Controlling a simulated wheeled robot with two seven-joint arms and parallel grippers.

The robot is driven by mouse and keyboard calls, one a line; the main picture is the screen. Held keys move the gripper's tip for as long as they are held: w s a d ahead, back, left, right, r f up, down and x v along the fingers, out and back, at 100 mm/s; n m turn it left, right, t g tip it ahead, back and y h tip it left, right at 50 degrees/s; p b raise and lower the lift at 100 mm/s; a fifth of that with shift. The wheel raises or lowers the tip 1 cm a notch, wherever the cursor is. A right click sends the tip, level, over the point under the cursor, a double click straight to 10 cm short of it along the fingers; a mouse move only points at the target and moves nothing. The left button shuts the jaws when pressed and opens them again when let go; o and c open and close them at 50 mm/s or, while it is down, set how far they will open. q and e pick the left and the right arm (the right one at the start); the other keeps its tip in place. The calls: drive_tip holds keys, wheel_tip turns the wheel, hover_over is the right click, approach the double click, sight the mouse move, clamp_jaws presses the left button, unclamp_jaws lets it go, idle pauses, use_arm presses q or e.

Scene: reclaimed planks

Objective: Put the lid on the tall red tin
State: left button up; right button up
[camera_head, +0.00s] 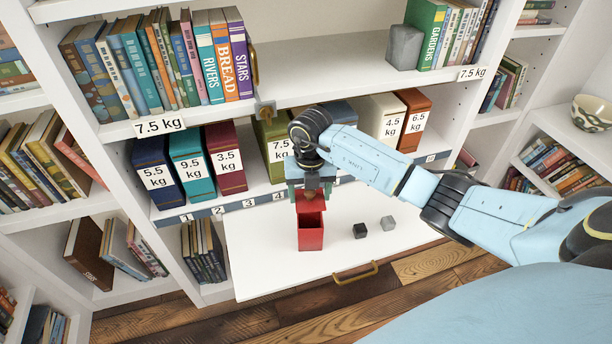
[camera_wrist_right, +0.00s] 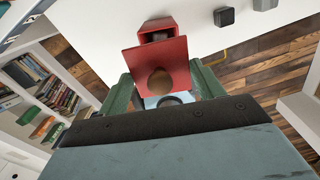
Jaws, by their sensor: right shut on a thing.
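The tall red tin (camera_head: 311,240) stands upright on the white pull-out board, and its upper end also shows in the wrist view (camera_wrist_right: 158,27). My right gripper (camera_head: 310,192) is over the tin, shut on the lid. The lid (camera_wrist_right: 157,60) is a flat red square with a round brown knob (camera_wrist_right: 160,82) between the green fingers. In the wrist view the lid covers part of the tin, whose dark opening shows past its far edge. The lid looks just above the tin; the exact gap is hard to tell. My left gripper is not in view.
A black cube (camera_head: 360,231) and a grey cube (camera_head: 388,223) lie right of the tin on the board (camera_head: 270,270). Behind, a shelf holds weight-labelled boxes, including a teal one (camera_head: 194,177). The board's front is clear, with a brass handle (camera_head: 355,274).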

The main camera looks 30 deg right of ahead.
drive_tip(key=shift+f+m, duration=0.15)
drive_tip(key=shift+m, duration=0.15)
wheel_tip(320, 180, down, 2)
drive_tip(key=shift+f+b, duration=0.15)
drive_tip(key=shift+b, duration=1.05)
drive_tip(key=shift+f+b, duration=0.85)
drive_tip(key=shift+f, duration=0.1)
drive_tip(key=shift+f+b, duration=0.55)
drive_tip(key=shift+f, duration=0.35)
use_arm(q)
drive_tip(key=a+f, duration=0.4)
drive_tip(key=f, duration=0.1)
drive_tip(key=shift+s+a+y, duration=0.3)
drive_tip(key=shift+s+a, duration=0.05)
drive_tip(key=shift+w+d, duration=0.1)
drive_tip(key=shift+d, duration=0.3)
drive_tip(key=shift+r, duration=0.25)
use_arm(e)
drive_tip(key=shift+f, duration=0.2)
